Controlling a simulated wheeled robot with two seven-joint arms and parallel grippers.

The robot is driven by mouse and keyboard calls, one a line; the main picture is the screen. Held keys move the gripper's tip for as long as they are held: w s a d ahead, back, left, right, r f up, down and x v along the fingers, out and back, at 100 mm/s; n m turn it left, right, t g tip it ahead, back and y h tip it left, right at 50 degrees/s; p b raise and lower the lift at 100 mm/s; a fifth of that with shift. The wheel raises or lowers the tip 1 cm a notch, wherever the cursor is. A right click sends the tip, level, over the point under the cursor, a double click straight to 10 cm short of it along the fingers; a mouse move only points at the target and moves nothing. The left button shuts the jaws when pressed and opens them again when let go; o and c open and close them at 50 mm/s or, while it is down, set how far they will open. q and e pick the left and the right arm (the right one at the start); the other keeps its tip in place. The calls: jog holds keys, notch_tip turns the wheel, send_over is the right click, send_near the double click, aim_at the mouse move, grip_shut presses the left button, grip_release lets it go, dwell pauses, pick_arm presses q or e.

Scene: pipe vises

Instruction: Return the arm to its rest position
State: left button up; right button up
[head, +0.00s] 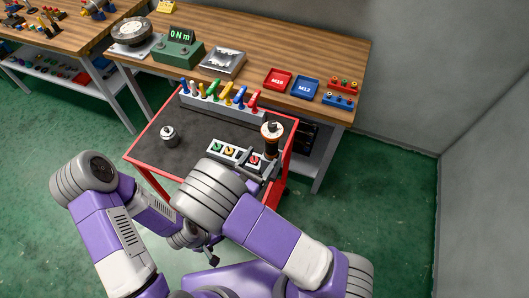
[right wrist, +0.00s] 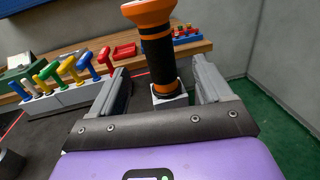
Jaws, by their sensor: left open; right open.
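My right gripper (head: 266,166) is at the right front of the red-framed cart (head: 148,178). In the right wrist view its two fingers (right wrist: 158,65) are open, one on each side of an upright black tool with orange bands and a flared orange top (right wrist: 160,50). A gap shows on both sides of the tool, which stands on a small light block (right wrist: 170,98). The tool also shows in the head view (head: 272,140). My left gripper (head: 211,258) is low in front of the cart, open and apart from any object; my arms partly cover it.
A rack of coloured-handle tools (head: 215,99) stands at the cart's back. A tray of coloured knobs (head: 228,152) and a small metal cylinder (head: 168,135) are on the cart. The wooden bench (head: 340,70) behind holds red and blue trays. Green floor is clear at right.

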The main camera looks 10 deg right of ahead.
dwell(0.4)
jog(key=s+d+f+m+g+y, duration=0.1)
jog(key=s+d+f+m+g, duration=0.3)
jog(key=s+f+g, duration=0.35)
jog(key=s+d+f+m+g+y, duration=0.1)
jog(key=s+d+f+m+g, duration=0.4)
jog(key=f, duration=0.3)
jog(key=s+a+f+m+g+y+b, duration=0.1)
jog(key=s+a+f+m+g+y, duration=0.55)
jog(key=s+a+m+y, duration=0.4)
jog(key=w+d+f+m+t+y, duration=0.1)
jog(key=w+d+m+t+y, duration=0.2)
jog(key=w+m+t, duration=0.3)
jog(key=w+m+y, duration=0.1)
jog(key=m, duration=0.3)
jog(key=shift+w+f+m, duration=0.3)
jog(key=shift+f+m, duration=0.05)
jog(key=shift+f, duration=0.05)
